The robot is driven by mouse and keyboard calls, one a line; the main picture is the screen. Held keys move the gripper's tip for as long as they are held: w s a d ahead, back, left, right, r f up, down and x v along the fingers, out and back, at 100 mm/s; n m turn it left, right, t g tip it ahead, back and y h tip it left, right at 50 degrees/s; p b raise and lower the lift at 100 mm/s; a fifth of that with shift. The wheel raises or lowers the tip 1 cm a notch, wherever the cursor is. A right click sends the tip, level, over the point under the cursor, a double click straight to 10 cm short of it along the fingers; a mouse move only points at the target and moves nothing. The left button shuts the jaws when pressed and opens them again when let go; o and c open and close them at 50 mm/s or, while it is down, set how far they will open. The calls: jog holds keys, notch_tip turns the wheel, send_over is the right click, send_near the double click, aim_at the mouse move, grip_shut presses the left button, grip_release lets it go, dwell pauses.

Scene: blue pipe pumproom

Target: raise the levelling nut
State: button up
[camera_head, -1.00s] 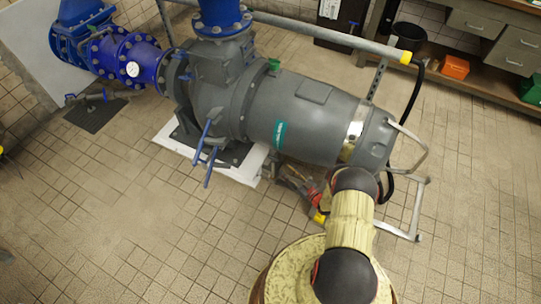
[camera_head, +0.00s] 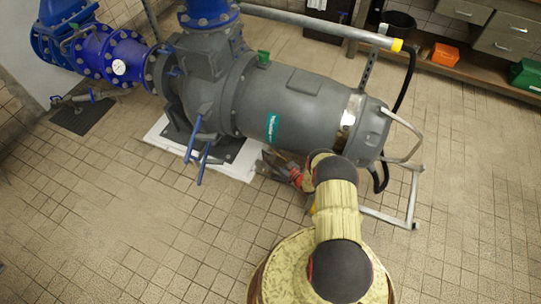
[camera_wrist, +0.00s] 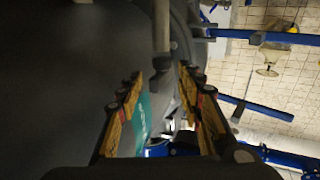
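My gripper (camera_head: 270,160) reaches low beside the near side of the grey pump (camera_head: 300,95), close to the white base slab (camera_head: 240,170). In the wrist view my gripper (camera_wrist: 160,78) is open, with one yellow-and-black finger on each side and a gap between. A grey upright shaft with a thicker end (camera_wrist: 162,62) shows between and just beyond the fingertips. It may be the levelling bolt and nut, but I cannot tell for sure. The fingers do not visibly hold it. In the head view the nut cannot be made out.
Blue handles (camera_head: 199,148) stick out from the pump to the left of my gripper. A metal frame (camera_head: 410,200) stands on the floor at right. Blue pipework (camera_head: 105,55) is at back left. The tiled floor (camera_head: 120,220) at front left is clear.

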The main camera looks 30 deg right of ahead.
jog(key=shift+c, duration=0.9)
